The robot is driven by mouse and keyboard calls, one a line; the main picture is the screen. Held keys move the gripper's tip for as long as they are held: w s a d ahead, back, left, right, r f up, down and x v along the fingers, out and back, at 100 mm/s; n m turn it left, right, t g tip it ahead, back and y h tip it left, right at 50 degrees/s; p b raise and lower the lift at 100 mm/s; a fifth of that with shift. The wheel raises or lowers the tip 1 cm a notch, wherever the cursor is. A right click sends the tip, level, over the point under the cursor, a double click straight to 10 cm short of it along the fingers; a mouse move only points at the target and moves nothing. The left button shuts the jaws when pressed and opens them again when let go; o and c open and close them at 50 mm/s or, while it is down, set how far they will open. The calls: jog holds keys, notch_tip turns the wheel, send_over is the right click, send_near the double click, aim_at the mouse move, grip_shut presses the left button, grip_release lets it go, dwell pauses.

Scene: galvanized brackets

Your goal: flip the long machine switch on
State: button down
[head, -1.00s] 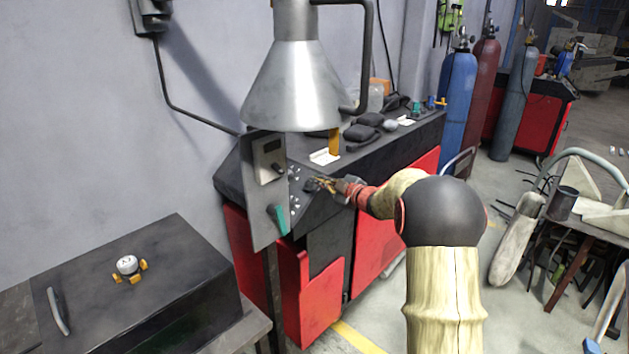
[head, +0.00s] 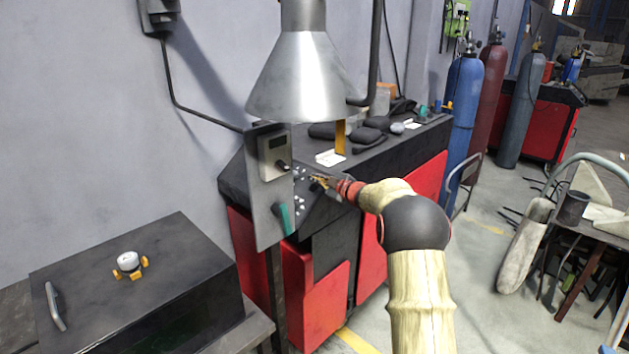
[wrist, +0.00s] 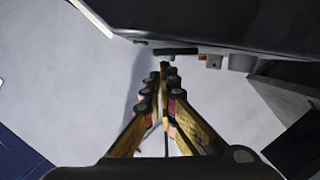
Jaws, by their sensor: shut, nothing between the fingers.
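A grey upright panel (head: 264,222) stands at the near left corner of the black and red machine (head: 330,205). It carries a small box with a black lever (head: 284,166) and, lower down, a green handle (head: 284,218) hanging slanted. I cannot tell which of these is the long machine switch. My gripper (head: 317,181) is shut and empty, just right of the panel in the picture, over the machine's sloped front. In the wrist view my gripper's fingers (wrist: 163,75) come together below a dark bar (wrist: 175,51). I cannot tell whether they touch anything.
A metal cone hood (head: 302,80) hangs above the machine. A black box with a gauge (head: 128,262) stands at the lower left. Gas cylinders (head: 463,120) stand behind at the right, and a cluttered table (head: 600,228) is at the far right. Some floor is open between.

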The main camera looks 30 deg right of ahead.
jog(key=shift+d+p, duration=0.1)
jog(key=shift+p, duration=0.3)
jog(key=shift+w+d+r+m+p, duration=0.1)
jog(key=shift+d+m+p, duration=0.2)
jog(key=shift+p, duration=0.85)
jog(key=p, duration=0.3)
jog(key=shift+w+d+m, duration=0.1)
jog(key=shift+d+m, duration=0.05)
jog(key=shift+m, duration=0.15)
jog(key=shift+f+b, duration=0.3)
jog(key=shift+f, duration=0.05)
jog(key=shift+a+r, duration=0.2)
jog(key=shift+r, duration=0.1)
jog(key=s+r+p, duration=0.3)
jog(key=s+r, duration=0.2)
jog(key=s, duration=0.5)
jog(key=shift+s+d+p, duration=0.15)
jog(key=shift+d+p, duration=0.2)
